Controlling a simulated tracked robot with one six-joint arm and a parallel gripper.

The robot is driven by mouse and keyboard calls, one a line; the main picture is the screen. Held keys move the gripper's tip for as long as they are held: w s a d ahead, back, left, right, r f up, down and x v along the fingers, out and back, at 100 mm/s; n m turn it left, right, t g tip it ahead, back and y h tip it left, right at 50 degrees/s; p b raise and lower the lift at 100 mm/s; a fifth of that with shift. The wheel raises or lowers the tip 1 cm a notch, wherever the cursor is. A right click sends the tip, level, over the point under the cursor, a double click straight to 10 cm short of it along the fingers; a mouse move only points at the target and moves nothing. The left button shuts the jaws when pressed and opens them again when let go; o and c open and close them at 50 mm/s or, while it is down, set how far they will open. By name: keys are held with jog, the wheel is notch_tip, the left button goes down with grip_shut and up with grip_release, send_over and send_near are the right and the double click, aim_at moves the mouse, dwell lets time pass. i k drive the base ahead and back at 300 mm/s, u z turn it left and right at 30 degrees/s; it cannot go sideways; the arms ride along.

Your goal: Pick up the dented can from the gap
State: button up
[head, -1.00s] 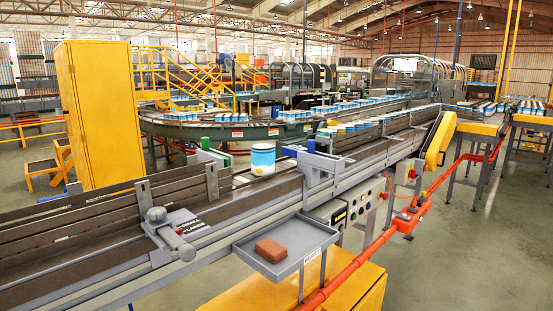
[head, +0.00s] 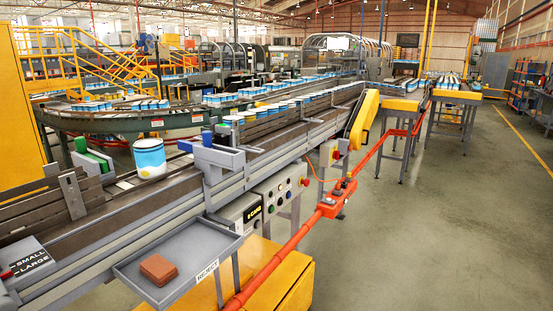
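A blue and white can (head: 150,158) stands upright on the conveyor (head: 118,186), in a gap between the guide rails. No dent can be made out on it at this size. A green block-like fitting (head: 92,158) is to its left and a blue and grey bracket (head: 215,152) to its right. My gripper is not in view.
A grey tray labelled REJECT (head: 208,252) holds a reddish-brown block (head: 157,269) at the conveyor's near side. An orange rail (head: 300,243) runs along the front. More cans (head: 232,122) line the conveyor behind. Open floor (head: 440,230) lies to the right.

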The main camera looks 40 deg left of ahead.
aim_at(150, 153)
jog(key=i, duration=2.35)
jog(key=u, duration=2.8)
